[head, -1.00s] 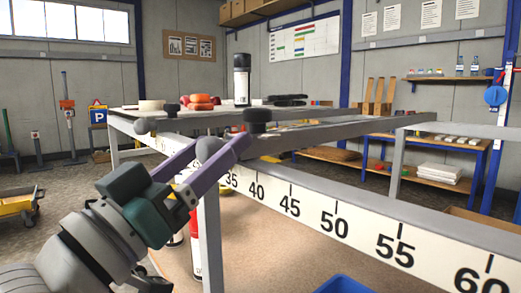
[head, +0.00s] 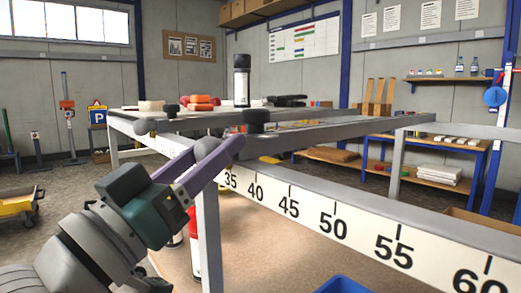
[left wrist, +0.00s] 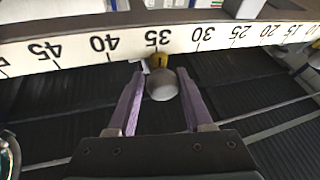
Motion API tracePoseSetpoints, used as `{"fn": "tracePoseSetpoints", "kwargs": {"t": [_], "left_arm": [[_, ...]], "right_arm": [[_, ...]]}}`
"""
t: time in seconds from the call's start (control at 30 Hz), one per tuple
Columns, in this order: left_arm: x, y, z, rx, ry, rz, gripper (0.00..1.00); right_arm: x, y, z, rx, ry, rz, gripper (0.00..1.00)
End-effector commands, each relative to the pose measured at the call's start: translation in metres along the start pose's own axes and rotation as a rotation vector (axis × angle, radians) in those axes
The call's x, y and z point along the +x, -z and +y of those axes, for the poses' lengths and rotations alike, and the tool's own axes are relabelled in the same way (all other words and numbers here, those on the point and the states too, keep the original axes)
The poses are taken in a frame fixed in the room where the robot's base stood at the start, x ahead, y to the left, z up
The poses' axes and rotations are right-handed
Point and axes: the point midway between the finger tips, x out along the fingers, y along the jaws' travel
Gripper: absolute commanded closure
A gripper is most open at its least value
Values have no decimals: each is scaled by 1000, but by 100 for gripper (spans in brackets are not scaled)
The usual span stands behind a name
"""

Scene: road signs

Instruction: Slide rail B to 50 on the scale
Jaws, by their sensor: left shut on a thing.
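A white scale strip (head: 335,225) runs along the front of the table frame, with black marks 35 to 60 readable in the head view. A round grey knob (head: 207,148) stands in front of the strip. In the left wrist view the knob (left wrist: 162,88) has a yellow pointer (left wrist: 158,62) behind it, close to the 35 mark. My left gripper (head: 219,150) has purple fingers shut on the grey knob, one finger on either side. No letter B is readable, so the rail's name cannot be confirmed. My right gripper is not in view.
A black knob (head: 256,120) stands on the frame just beyond my left gripper. Another grey knob (head: 144,126) is farther left. A table leg (head: 208,240) stands beside my left arm. The space before the strip toward 50 looks clear. A blue bin (head: 343,285) is below.

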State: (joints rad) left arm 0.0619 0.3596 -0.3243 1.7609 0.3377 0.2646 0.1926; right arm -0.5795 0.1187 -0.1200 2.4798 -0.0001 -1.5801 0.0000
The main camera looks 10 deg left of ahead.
Motion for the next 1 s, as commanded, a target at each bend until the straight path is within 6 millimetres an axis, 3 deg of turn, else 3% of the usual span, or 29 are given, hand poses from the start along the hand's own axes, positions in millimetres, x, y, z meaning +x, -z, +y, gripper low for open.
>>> {"fn": "tracePoseSetpoints", "kwargs": {"t": [0.27, 0.37, 0.5, 0.7, 0.83, 1.0], "left_arm": [[-2, -1, 5, -1, 3, -6, 100], [-6, -1, 25, -6, 2, -10, 100], [-17, -2, 65, -10, 4, -10, 100], [-32, -7, 118, -8, 3, -10, 100], [-38, -10, 138, -4, 3, -10, 100], [-40, -10, 145, -3, 2, -8, 100]], "right_arm": [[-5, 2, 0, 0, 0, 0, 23], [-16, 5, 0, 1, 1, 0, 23], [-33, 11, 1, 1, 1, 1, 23], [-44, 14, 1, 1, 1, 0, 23], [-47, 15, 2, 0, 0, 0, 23], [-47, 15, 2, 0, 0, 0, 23]]}}
